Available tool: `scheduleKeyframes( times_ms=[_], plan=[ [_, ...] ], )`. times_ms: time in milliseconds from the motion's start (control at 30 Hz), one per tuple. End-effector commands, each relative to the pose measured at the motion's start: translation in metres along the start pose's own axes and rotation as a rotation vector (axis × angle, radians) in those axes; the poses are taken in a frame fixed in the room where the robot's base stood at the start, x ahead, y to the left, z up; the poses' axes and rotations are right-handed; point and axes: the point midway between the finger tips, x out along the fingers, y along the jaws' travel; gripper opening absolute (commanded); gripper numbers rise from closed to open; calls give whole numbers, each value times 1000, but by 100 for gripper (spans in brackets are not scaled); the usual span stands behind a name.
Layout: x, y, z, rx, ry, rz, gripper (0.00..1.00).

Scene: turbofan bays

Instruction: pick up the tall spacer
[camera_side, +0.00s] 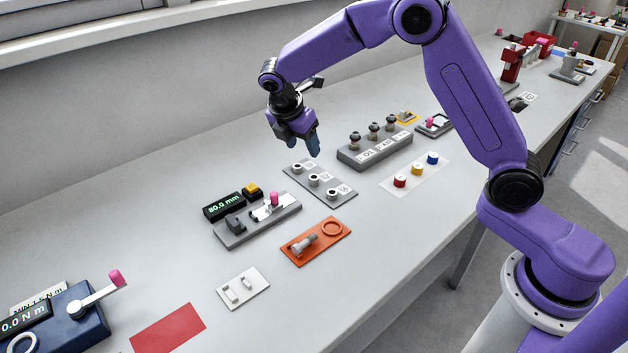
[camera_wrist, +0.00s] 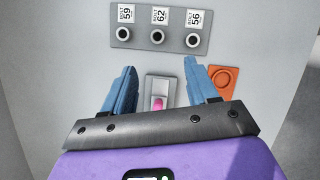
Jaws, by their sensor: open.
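I cannot tell for sure which piece is the tall spacer. Red (camera_side: 400,181), yellow (camera_side: 417,170) and blue (camera_side: 433,158) short cylinders stand upright in a row on a white mat (camera_side: 411,187) in the side view. Their heights look much alike from here. They are not in the wrist view. My gripper (camera_side: 312,147) is in the air above the bench, left of and behind the mat, with its fingers pointing down. In the wrist view my gripper (camera_wrist: 157,86) is open, its two blue fingers apart and nothing between their tips.
A grey plate (camera_side: 339,194) with three dark-holed posts is near my gripper; it shows in the wrist view (camera_wrist: 156,44). A grey block (camera_side: 376,153) holds three knobbed pieces. A measuring fixture (camera_side: 255,229), orange tray (camera_side: 315,250) and white plate (camera_side: 250,295) lie nearer.

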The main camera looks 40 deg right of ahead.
Motion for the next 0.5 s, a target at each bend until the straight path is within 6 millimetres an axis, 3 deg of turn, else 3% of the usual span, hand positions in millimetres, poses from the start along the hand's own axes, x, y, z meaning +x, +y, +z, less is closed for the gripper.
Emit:
scheduleKeyframes(
  times_ms=[300,500],
  plan=[
    [60,-1,-1,0,1,-4,58],
    [82,0,-1,0,1,0,58]
  ],
)
